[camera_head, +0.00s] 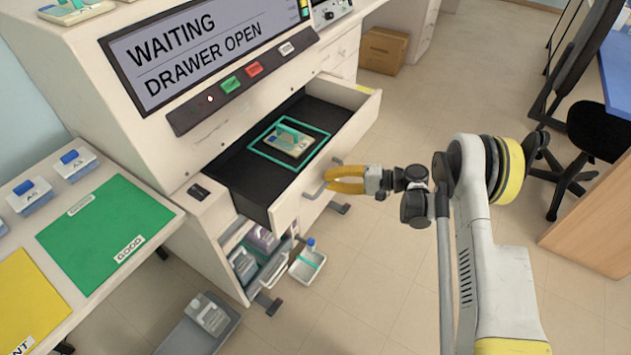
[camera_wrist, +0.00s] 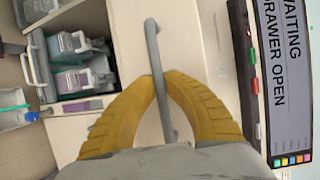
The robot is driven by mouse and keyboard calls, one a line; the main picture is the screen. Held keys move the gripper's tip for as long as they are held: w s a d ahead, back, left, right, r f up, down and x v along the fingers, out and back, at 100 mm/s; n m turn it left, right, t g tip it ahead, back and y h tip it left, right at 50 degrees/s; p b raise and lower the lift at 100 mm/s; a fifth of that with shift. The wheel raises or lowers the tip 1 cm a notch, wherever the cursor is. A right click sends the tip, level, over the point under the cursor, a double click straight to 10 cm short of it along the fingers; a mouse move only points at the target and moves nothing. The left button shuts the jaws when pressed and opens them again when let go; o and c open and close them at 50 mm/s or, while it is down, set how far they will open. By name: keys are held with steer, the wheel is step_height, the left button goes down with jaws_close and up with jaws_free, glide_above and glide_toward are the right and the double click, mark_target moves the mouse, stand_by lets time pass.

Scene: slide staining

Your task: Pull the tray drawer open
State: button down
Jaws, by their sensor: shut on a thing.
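The tray drawer (camera_head: 345,134) stands pulled out of the white machine, with a dark inside. A slide tray (camera_head: 289,140) lies in it within a teal outline. The drawer's grey bar handle (camera_head: 313,193) is on its front face. My gripper (camera_head: 328,180) is at the handle, its yellow fingers shut on the bar. In the wrist view the handle (camera_wrist: 152,45) runs between the two fingertips (camera_wrist: 160,80). The machine's screen (camera_head: 205,45) reads "WAITING" and "DRAWER OPEN".
A bench with green (camera_head: 107,228) and yellow mats is at the left. A cardboard box (camera_head: 383,50) and a black chair (camera_head: 590,140) stand on the floor.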

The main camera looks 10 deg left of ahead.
steer(key=shift+s+d, duration=0.25)
steer(key=shift+d, duration=0.35)
steer(key=shift+s+d, duration=0.3)
steer(key=shift+d, duration=0.35)
steer(key=shift+s+d, duration=0.25)
steer(key=shift+d, duration=0.35)
steer(key=c, duration=1.5)
jaws_free()
steer(key=shift+o, duration=0.2)
steer(key=d+r, duration=0.2)
steer(key=d, duration=1)
steer(key=shift+r, duration=0.15)
